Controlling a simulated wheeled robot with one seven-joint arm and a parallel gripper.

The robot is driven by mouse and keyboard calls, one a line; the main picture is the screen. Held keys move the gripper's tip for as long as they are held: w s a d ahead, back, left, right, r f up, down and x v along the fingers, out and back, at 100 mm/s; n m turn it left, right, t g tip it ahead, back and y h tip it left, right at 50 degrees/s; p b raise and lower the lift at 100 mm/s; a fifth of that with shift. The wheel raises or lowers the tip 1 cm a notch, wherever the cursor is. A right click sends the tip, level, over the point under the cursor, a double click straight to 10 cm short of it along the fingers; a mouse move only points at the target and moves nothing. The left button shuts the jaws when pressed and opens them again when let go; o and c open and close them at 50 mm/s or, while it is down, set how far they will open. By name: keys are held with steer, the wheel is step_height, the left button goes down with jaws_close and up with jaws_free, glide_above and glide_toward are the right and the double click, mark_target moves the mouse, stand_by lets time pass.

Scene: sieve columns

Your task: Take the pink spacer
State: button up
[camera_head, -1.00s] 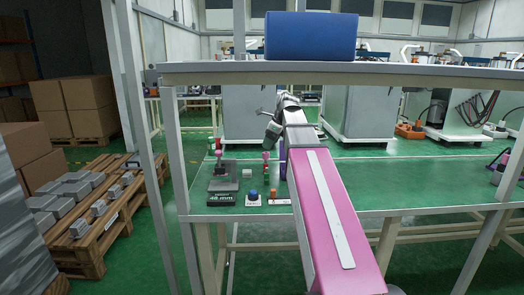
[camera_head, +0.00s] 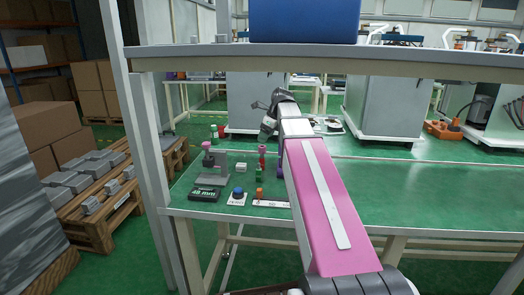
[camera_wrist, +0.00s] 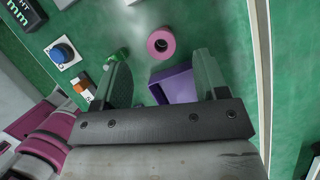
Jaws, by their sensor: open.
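The pink spacer (camera_wrist: 161,43) is a round ring with a dark hole, seen from above in the wrist view, over the green bench top. My gripper (camera_wrist: 162,62) is open and empty, its two fingers spread wide. The spacer shows just beyond the fingertips, roughly midway between them, and no finger appears to touch it. In the head view a pink piece (camera_head: 262,150) on an upright stack, probably the same spacer, stands below and left of my wrist. What supports the spacer is hidden in the wrist view.
A purple tray (camera_wrist: 172,86) lies between my fingers in the wrist view. A green piece (camera_wrist: 117,58) is close by my left finger. A blue button (camera_wrist: 62,52), an orange-white piece (camera_wrist: 84,89) and a black sign (camera_head: 204,193) stand nearby. A shelf (camera_head: 210,58) crosses above the bench.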

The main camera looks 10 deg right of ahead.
mark_target(262, 146)
steer(key=shift+d+x, duration=0.2)
steer(key=shift+x, duration=2.8)
steer(key=shift+s, duration=0.1)
steer(key=c, duration=1.1)
steer(key=shift+o, duration=0.2)
